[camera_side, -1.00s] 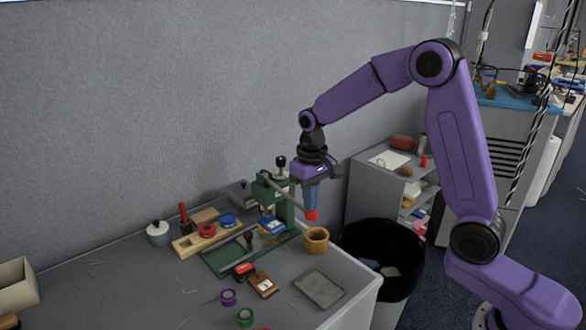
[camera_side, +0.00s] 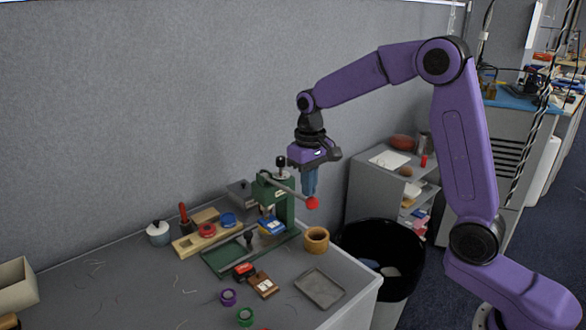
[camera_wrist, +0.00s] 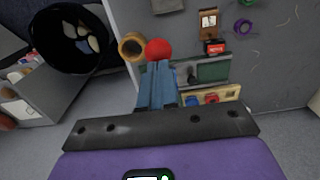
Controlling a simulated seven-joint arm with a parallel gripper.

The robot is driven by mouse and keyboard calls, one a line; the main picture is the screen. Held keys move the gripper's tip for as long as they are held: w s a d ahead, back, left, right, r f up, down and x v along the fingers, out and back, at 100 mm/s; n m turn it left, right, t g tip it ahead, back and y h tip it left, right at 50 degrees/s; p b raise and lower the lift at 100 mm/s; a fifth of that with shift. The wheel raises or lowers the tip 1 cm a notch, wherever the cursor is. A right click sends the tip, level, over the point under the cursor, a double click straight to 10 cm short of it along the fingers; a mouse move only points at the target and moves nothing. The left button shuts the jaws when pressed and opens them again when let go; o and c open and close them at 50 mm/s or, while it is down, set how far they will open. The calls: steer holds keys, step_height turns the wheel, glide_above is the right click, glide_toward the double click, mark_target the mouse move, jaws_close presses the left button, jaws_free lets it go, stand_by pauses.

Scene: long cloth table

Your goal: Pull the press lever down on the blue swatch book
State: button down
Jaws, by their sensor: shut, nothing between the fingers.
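The green press (camera_side: 286,209) stands on the table near the wall. Its lever (camera_side: 287,189) slopes gently down to the right and ends in a red knob (camera_side: 312,203). The blue swatch book (camera_side: 271,226) lies on the press below its head, partly hidden by the frame. My gripper (camera_side: 310,194) points down with its blue fingers shut and empty, right at the knob. In the wrist view the red knob (camera_wrist: 158,49) shows just beyond the fingertips (camera_wrist: 159,64); whether they touch it I cannot tell. The swatch book cannot be made out there.
A wooden ring-shaped cup (camera_side: 317,240) stands right of the press, near the table edge. A grey tray (camera_side: 319,289), a red-and-black item (camera_side: 243,271) and tape rolls (camera_side: 228,297) lie in front. A wooden rack (camera_side: 193,243) is left. A black bin (camera_side: 385,250) stands beyond the edge.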

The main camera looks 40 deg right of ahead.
step_height(320, 180, up, 10)
steer(key=w, duration=0.1)
stand_by(1.3)
steer(key=shift+w+f, duration=0.1)
steer(key=s+a+f+n, duration=0.2)
steer(key=s+a+n, duration=0.1)
steer(key=s+a, duration=0.3)
steer(key=s+d+f+n, duration=0.1)
steer(key=s+f+n, duration=0.1)
steer(key=s, duration=0.7)
steer(key=s+d+f+n, duration=0.2)
steer(key=s+f+n, duration=0.1)
steer(key=s, duration=0.6)
steer(key=s+d+f+n, duration=0.1)
steer(key=s+f+n, duration=0.2)
steer(key=s, duration=0.7)
steer(key=shift+d+f+n, duration=0.2)
steer(key=shift+d+n, duration=0.15)
steer(key=shift+n, duration=0.45)
